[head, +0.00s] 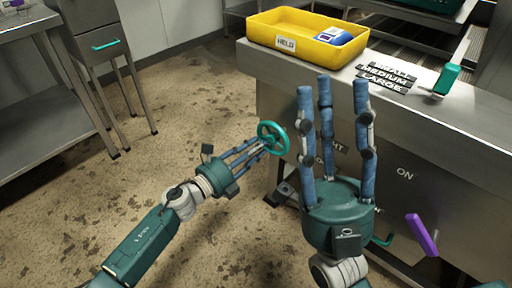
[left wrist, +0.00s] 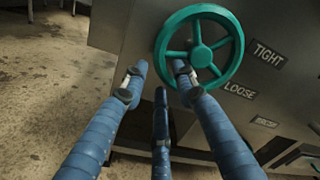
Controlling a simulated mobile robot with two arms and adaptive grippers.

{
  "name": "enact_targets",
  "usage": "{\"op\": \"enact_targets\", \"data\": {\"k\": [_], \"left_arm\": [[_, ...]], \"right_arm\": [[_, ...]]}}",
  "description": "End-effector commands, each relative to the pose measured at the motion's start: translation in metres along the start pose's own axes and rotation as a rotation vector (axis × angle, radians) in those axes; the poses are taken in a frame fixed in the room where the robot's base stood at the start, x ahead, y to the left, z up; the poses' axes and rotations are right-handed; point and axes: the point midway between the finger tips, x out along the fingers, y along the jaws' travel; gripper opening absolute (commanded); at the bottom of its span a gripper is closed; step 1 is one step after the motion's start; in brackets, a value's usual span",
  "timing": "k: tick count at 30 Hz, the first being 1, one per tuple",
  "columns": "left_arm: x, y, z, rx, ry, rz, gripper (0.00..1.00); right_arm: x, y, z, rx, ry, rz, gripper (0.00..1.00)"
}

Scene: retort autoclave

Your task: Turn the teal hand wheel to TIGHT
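The teal hand wheel (head: 273,138) sticks out from the front of the steel cabinet. It fills the upper middle of the left wrist view (left wrist: 200,12), with spokes around a hub. Plates reading TIGHT (left wrist: 268,55) and LOOSE (left wrist: 239,91) sit to its right. My left gripper (head: 256,148) is at the wheel with its fingers apart. In the left wrist view, one fingertip overlaps the wheel's lower-left rim and the others are left of and below it; contact cannot be told. My right gripper (head: 332,86) points up, open and empty, in front of the cabinet.
A yellow bin (head: 262,35) marked HELD, holding a blue-and-white item (head: 334,36), stands on the cabinet top. SMALL, MEDIUM and LARGE plates (head: 384,78) and a green lever (head: 447,79) are right of it. A purple handle (head: 421,235) juts out below ON.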

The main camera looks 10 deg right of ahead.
Motion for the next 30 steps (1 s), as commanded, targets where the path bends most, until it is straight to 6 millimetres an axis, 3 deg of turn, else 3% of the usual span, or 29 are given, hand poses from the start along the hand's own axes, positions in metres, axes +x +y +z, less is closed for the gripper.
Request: {"op": "enact_targets", "data": {"k": [16,21,30], "left_arm": [[-0.102,0.002,0.0,-0.001,-0.001,0.006,0.28],[-0.116,0.002,0.0,-0.001,-0.002,0.005,0.28],[-0.118,0.002,0.001,0.0,-0.002,0.004,0.28]], "right_arm": [[0.0,0.0,0.0,-0.001,0.0,0.0,0.4],[0.0,0.0,0.0,-0.001,0.0,-0.001,0.4],[0.0,0.0,0.0,-0.002,0.0,-0.001,0.4]]}}
